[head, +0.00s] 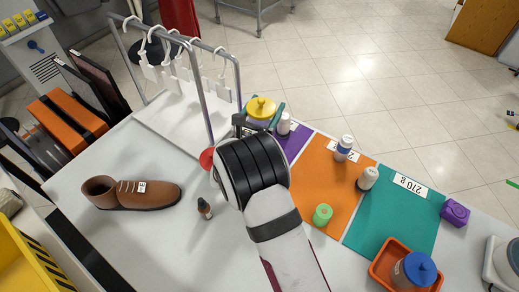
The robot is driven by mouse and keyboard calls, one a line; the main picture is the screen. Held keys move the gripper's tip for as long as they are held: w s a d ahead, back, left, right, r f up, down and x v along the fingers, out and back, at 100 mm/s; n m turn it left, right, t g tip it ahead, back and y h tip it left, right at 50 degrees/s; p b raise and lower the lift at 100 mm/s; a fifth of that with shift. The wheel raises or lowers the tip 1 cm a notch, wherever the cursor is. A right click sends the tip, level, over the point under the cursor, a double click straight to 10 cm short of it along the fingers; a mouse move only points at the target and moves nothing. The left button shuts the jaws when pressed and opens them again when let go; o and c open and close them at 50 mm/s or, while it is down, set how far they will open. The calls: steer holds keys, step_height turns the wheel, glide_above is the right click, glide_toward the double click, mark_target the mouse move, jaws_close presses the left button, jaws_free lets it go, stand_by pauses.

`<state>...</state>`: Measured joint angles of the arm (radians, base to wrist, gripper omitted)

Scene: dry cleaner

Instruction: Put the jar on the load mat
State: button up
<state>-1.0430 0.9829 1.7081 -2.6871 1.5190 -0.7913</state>
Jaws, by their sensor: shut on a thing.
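A jar with a yellow lid (262,107) is between the fingers of my gripper (259,118), which is shut on it. My wrist hides its lower part, so I cannot tell whether it touches the surface below. It is at the left end of a row of coloured mats: purple (298,142), orange (318,190) and teal (395,215). Another jar with a blue lid (416,268) stands in an orange tray (382,270) at the lower right.
White bottles (344,146) and a green-lidded container (322,214) stand on the orange mat or its edge. A purple object (455,212) is right of the teal mat. A hanger rack (202,95), a brown shoe (135,194) and a small dark bottle (205,208) are left. The teal mat's middle is clear.

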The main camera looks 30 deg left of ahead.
step_height(320, 180, down, 13)
steer(key=shift+r, duration=0.2)
steer(key=shift+f, duration=0.1)
steer(key=o, duration=1.5)
steer(key=s, duration=0.2)
steer(key=s+d, duration=0.1)
steer(key=s, duration=0.4)
steer(key=shift+s+d, duration=0.2)
steer(key=shift+d, duration=0.1)
steer(key=shift+c, duration=1)
